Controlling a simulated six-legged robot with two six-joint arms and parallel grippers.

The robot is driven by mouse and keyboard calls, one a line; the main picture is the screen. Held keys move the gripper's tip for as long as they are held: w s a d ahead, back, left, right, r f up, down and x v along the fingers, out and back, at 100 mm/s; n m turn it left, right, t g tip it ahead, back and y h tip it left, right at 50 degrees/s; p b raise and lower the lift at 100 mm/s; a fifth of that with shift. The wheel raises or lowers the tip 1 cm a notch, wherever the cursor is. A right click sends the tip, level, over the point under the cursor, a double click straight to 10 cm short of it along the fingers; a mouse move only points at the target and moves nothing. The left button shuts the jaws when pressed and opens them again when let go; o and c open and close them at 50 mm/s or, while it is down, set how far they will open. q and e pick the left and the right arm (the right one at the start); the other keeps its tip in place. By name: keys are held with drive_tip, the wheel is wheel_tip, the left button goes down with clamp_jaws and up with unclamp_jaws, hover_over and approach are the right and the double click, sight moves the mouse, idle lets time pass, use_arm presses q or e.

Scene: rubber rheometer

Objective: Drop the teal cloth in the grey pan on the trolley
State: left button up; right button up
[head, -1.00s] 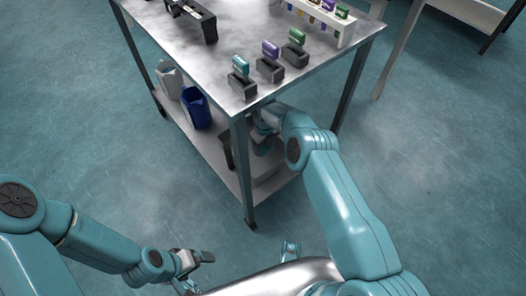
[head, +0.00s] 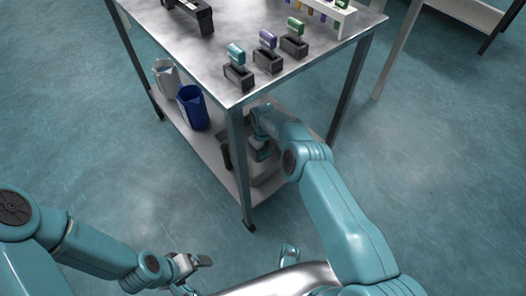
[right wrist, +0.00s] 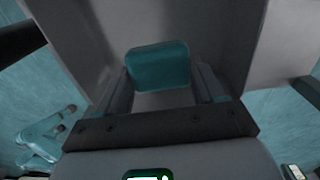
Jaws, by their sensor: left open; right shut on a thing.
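The teal cloth (right wrist: 158,67) shows in the right wrist view as a rounded teal block between the two fingers of my right gripper (right wrist: 160,82), which is shut on it. In the head view my right gripper (head: 262,148) reaches under the trolley's top to the lower shelf, partly hidden by my arm. The grey pan (head: 268,184) is on that shelf, below the gripper and partly covered. My left gripper (head: 199,276) is open and empty, away from the trolley.
The trolley's metal top (head: 225,62) overhangs the shelf, with a leg (head: 240,165) at the near corner. Small dark holders (head: 268,60) with coloured pieces stand on top.

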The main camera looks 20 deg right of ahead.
sight(263, 152)
drive_tip(key=o, duration=1)
drive_tip(key=shift+r, duration=0.15)
wheel_tip(263, 152, up, 2)
drive_tip(key=p, duration=0.2)
drive_tip(key=shift+p, duration=0.3)
wheel_tip(263, 152, up, 6)
drive_tip(key=shift+f+p, duration=0.1)
drive_tip(key=shift+p, duration=1.05)
drive_tip(key=shift+r, duration=0.4)
